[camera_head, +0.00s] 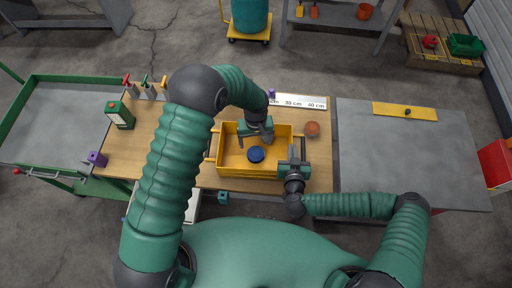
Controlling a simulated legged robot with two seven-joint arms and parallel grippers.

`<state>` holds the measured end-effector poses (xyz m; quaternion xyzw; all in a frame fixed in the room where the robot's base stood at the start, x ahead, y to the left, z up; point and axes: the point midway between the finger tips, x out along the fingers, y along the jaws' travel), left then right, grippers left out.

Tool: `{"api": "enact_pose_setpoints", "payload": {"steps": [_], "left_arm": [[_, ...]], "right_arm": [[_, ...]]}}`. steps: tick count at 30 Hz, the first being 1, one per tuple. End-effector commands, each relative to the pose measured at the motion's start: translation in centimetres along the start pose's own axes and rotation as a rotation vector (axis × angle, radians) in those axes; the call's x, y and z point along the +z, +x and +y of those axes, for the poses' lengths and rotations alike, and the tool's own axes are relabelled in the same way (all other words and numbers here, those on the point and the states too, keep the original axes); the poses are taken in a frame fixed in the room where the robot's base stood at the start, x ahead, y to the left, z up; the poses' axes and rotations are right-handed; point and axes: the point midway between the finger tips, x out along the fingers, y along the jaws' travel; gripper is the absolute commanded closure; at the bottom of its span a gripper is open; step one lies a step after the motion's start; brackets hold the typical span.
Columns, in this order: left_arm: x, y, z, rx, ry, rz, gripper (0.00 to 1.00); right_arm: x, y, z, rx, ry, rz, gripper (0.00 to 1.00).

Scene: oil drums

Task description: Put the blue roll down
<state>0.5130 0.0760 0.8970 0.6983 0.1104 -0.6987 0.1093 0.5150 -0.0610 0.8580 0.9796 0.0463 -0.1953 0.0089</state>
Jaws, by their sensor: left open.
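The blue roll (256,154) lies inside the yellow crate (222,170) on the wooden table, near the middle of the crate's floor. My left gripper (257,143) is open, over the crate just beyond the roll, apart from it as far as I can see. My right gripper (294,158) is at the crate's right end wall; whether its fingers are closed on the wall is too small to tell.
An orange-red ball (312,129) sits right of the crate. A grey table (400,150) to the right is mostly clear, with a yellow level (405,111).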

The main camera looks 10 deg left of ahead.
Motion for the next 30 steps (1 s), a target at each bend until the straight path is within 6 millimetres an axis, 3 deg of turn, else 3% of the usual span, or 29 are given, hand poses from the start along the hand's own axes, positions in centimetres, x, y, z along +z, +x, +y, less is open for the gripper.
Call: {"api": "enact_pose_setpoints", "payload": {"steps": [3, 10, 13, 17, 22, 27, 30], "left_arm": [[-0.1, -1.7, 0.0, 0.001, 0.0, 0.002, 0.17], [0.0, -2.5, -0.1, 0.001, 0.002, 0.001, 0.17], [0.1, -4.2, -1.1, 0.008, 0.023, 0.017, 0.17], [1.2, -8.9, -4.7, 0.022, 0.092, 0.065, 0.17], [5.3, -14.7, -10.9, 0.036, 0.203, 0.147, 0.17], [9.7, -17.2, -15.1, 0.038, 0.278, 0.209, 0.17], [11.1, -17.6, -16.1, 0.037, 0.303, 0.224, 0.17]], "right_arm": [[-0.1, 0.0, 0.0, -0.001, 0.0, 0.001, 1.0], [-0.1, 0.0, 0.0, -0.001, 0.0, 0.002, 1.0], [-0.1, 0.0, 0.0, -0.001, 0.0, 0.002, 1.0], [-0.1, 0.0, 0.0, 0.0, 0.0, 0.002, 1.0], [0.0, 0.0, 0.0, 0.001, 0.0, 0.001, 1.0], [0.0, 0.1, 0.0, 0.0, 0.0, 0.001, 1.0], [0.0, 0.1, 0.0, -0.001, 0.0, 0.0, 1.0]]}}
